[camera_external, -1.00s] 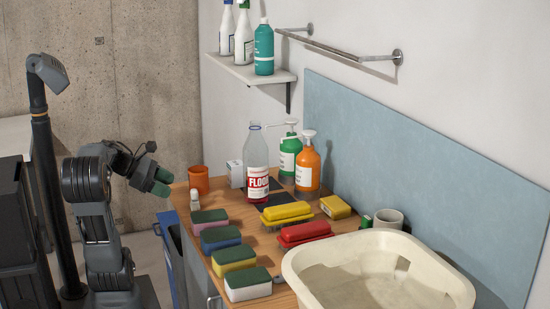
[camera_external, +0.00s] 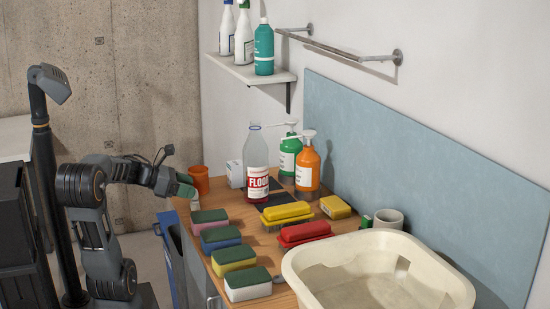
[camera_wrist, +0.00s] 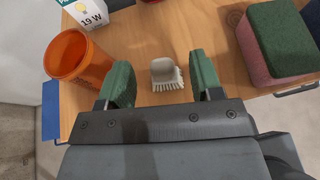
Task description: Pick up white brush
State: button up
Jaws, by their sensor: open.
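The white brush (camera_wrist: 166,72) lies on the wooden table in the wrist view, with its bristles towards me. It sits ahead of and between the two green fingers of my gripper (camera_wrist: 162,82), apart from both. In the external view my gripper (camera_external: 188,186) is at the table's left edge, beside the orange cup. Its fingers are open and empty. In the external view the brush is mostly hidden by my gripper; only a small pale part (camera_external: 195,204) shows below it.
An orange cup (camera_wrist: 79,57) stands left of the brush, with a white box (camera_wrist: 88,12) behind it. A green and pink sponge (camera_wrist: 277,42) is at the right. In the external view, several sponges, bottles and a cream basin (camera_external: 300,268) occupy the table (camera_external: 209,283).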

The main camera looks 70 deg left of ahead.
jog(key=x, duration=0.1)
jog(key=b+x, duration=0.1)
jog(key=x, duration=0.1)
jog(key=shift+w+f, duration=0.15)
jog(key=shift+f, duration=0.25)
jog(key=shift+w+d+f, duration=0.15)
jog(key=shift+w+f, duration=0.05)
jog(key=shift+w, duration=0.45)
jog(key=c, duration=1)
